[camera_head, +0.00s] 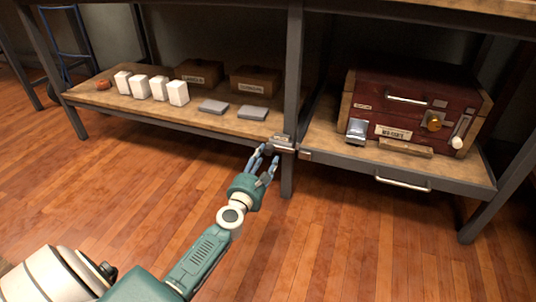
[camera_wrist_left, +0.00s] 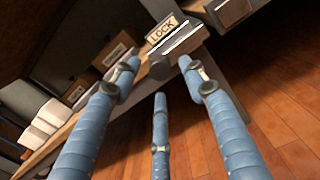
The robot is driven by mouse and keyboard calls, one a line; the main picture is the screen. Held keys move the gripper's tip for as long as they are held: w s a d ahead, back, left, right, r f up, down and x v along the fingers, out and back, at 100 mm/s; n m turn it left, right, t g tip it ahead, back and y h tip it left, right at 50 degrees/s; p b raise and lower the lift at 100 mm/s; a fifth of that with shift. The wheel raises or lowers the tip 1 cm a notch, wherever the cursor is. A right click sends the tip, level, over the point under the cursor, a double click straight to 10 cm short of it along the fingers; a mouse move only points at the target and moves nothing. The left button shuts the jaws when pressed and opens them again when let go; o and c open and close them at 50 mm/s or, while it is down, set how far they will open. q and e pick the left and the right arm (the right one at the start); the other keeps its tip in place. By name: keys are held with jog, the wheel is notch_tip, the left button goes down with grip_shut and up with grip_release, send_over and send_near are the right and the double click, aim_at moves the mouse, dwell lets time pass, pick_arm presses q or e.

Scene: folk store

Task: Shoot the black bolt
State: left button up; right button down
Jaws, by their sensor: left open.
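A tag reading LOCK (camera_wrist_left: 161,30) sits just above. In the head view this lock fitting (camera_head: 284,141) is on the shelf's front edge at the middle post. My left gripper (camera_head: 267,163) is open, with blue fingers, just in front of and below the fitting. In the wrist view the open fingers (camera_wrist_left: 159,74) surround the knob in the picture; I cannot tell whether they touch it. My right gripper is not in view.
A dark red chest (camera_head: 415,107) stands on the right shelf, above a drawer front with a silver handle (camera_head: 403,184). White blocks (camera_head: 159,88), grey slabs (camera_head: 252,112) and brown boxes (camera_head: 255,80) stand on the left shelf. The metal post (camera_head: 292,75) is close by; the wooden floor (camera_head: 330,250) is clear.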

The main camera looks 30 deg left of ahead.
aim_at(268, 152)
pick_arm(q)
jog(key=shift+b+x, duration=0.4)
jog(key=shift+x, duration=1.65)
grip_shut()
